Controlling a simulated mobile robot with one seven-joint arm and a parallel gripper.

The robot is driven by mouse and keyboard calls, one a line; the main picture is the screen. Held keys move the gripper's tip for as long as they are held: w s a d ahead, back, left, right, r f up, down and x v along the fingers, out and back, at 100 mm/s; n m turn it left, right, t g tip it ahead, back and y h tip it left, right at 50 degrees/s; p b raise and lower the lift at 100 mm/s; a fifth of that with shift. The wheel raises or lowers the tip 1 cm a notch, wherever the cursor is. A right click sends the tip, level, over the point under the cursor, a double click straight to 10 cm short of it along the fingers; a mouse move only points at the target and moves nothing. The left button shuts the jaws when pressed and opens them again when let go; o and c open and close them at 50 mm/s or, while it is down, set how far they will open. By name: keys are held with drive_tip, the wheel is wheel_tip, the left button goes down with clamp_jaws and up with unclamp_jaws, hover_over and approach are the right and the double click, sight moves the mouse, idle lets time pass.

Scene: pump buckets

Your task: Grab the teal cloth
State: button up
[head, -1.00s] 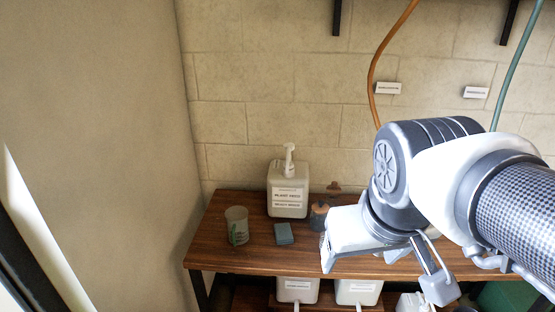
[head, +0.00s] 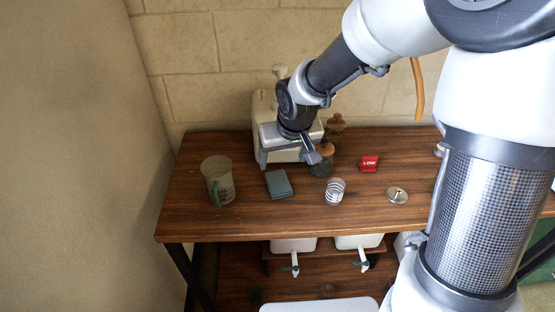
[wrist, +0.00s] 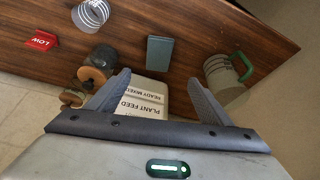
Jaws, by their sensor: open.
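The teal cloth (head: 279,184) is a small folded blue-green block lying flat on the wooden table, left of centre. It also shows in the wrist view (wrist: 159,52), beyond my fingertips. My gripper (head: 288,160) is open and empty, above the table in front of the white plant feed jug (head: 262,105). In the wrist view my gripper (wrist: 158,82) has its two fingers spread apart, with the jug's label between them. The cloth is apart from the fingers. My wrist hides much of the jug in the head view.
A measuring jug with a green handle (head: 217,180) stands left of the cloth. To the right are a dark cork-topped jar (head: 322,166), a striped glass (head: 335,191), a red LOW sign (head: 369,164) and a metal lid (head: 397,195). The table's front left is clear.

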drive_tip(key=b, duration=0.3)
hover_over(278, 182)
drive_tip(key=s, duration=0.2)
wheel_tip(278, 182, down, 9)
drive_tip(key=shift+s+d+f, duration=0.1)
drive_tip(key=shift+d+f, duration=0.05)
drive_tip(key=shift+f, duration=0.05)
drive_tip(key=shift+d+b+x, duration=0.2)
drive_tip(key=shift+b+x, duration=0.6)
drive_tip(key=shift+x, duration=1.75)
drive_tip(key=shift+s+f, duration=0.1)
drive_tip(key=shift+f, duration=0.05)
drive_tip(key=c, duration=1.1)
